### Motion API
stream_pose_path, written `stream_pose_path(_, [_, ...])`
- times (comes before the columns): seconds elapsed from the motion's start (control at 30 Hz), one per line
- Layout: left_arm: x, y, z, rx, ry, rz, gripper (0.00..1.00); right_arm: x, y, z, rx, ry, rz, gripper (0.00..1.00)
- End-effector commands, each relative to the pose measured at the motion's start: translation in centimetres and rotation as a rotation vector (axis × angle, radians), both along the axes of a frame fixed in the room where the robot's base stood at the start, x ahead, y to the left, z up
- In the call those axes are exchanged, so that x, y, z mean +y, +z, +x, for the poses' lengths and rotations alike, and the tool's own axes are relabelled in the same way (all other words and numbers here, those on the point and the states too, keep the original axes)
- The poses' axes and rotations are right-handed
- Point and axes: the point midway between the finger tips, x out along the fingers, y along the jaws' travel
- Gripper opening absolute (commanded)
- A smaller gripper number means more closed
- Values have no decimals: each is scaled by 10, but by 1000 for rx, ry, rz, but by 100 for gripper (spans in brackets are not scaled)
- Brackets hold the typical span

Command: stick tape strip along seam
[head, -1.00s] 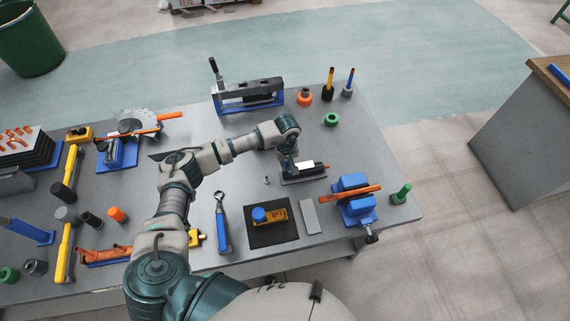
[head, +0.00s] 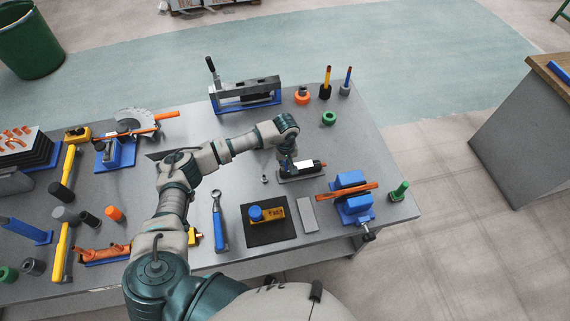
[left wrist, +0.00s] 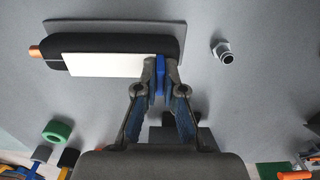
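A black foam-covered tube (left wrist: 110,44) with a copper end lies on a grey plate (left wrist: 110,26) in the left wrist view; the tube (head: 314,165) is at the table's middle right in the head view. The white tape strip (left wrist: 100,65) lies lengthwise over the tube's near side; I cannot tell whether it touches. My left gripper (left wrist: 160,78) is shut on the blue tab at the strip's end, beside the tube's end. In the head view the left gripper (head: 287,164) hides part of the tube. My right gripper is not in view.
A metal fitting (left wrist: 225,53) lies near the tube. A blue vise (head: 353,196) with an orange bar, a grey flat bar (head: 307,214) and a black mat (head: 285,230) are nearer. A green ring (head: 328,118) lies behind; bare table surrounds the plate.

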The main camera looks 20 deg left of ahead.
Motion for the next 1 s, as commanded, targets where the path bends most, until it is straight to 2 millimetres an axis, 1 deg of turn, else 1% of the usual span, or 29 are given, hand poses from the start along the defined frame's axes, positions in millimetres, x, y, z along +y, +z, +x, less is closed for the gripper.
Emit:
stream_pose_path(0.03, [-2, -2, -2, 4, -4, -3, 20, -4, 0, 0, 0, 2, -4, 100])
stream_pose_path(0.1, [-2, -2, -1, 4, -4, -4, 36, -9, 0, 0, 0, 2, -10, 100])
stream_pose_path(0.33, [0, -2, -1, 2, -4, -8, 36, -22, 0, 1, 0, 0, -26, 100])
stream_pose_path(0.43, [0, -1, -1, 1, -4, -8, 36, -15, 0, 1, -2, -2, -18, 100])
stream_pose_path(0.5, [0, 4, -1, -1, -4, -8, 36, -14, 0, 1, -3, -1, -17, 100])
stream_pose_path(0.57, [0, 13, 0, -1, -4, -7, 36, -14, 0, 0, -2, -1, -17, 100])
stream_pose_path(0.63, [-1, 26, 0, -3, -5, -8, 36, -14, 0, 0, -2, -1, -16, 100])
stream_pose_path(0.9, [-5, 86, 0, -2, -4, -3, 36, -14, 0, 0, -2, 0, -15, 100])
stream_pose_path(1.0, [-6, 102, 0, 0, -5, -2, 36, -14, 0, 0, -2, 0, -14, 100])
